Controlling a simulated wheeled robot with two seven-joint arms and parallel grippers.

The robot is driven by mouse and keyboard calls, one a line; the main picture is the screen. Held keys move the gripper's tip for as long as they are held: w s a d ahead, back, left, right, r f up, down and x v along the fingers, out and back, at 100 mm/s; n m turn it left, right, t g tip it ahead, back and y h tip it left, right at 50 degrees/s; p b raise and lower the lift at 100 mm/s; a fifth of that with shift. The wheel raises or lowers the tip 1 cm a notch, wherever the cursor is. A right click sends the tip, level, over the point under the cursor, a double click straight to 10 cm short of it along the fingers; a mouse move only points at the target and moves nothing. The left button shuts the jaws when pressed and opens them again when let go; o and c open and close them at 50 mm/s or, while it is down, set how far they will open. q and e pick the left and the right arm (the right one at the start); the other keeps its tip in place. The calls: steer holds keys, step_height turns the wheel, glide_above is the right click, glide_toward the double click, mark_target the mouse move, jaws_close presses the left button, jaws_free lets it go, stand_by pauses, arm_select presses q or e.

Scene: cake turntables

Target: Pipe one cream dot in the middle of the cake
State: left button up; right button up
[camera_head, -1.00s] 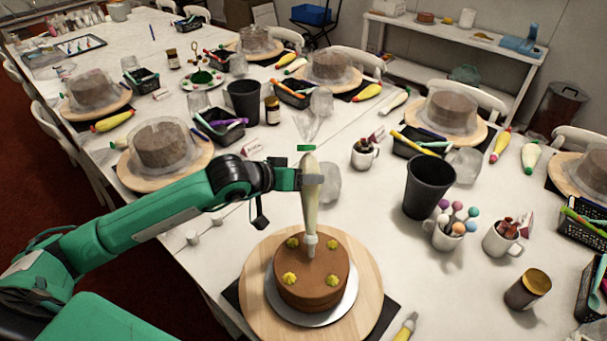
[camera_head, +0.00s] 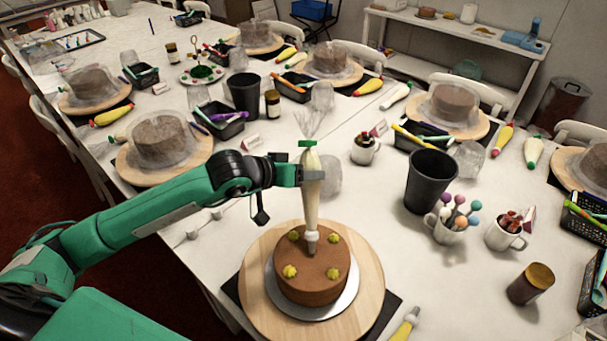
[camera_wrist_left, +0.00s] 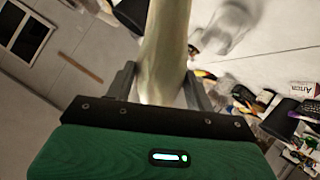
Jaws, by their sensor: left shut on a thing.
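My left gripper (camera_head: 312,174) is shut on a pale cream piping bag (camera_head: 312,207) with a green clip near its top. The bag hangs nearly upright, nozzle (camera_head: 312,237) down. Its tip is over the middle of the round brown cake (camera_head: 306,287); I cannot tell whether it touches the top. Several yellow dots (camera_head: 290,271) sit around the top. No dot shows at the middle, which the nozzle partly hides. In the left wrist view, both fingers (camera_wrist_left: 160,88) press the bag (camera_wrist_left: 164,50) from either side. My right gripper is not in view.
A black cup (camera_head: 430,182), mugs (camera_head: 444,228) and a brown jar (camera_head: 530,284) are to the right. Another piping bag (camera_head: 405,327) lies at the front edge. Covered cakes stand farther back.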

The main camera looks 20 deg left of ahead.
arm_select(q)
steer(key=shift+o, duration=0.2)
steer(key=shift+r, duration=0.1)
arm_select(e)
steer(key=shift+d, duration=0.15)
arm_select(q)
steer(key=c, duration=0.4)
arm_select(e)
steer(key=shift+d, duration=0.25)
arm_select(q)
steer(key=shift+r, duration=0.15)
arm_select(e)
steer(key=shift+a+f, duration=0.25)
arm_select(q)
steer(key=shift+r+b, duration=0.15)
steer(key=shift+b, duration=0.25)
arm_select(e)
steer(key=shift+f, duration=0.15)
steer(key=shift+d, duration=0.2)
arm_select(q)
steer(key=o, duration=0.3)
steer(key=shift+o, duration=0.2)
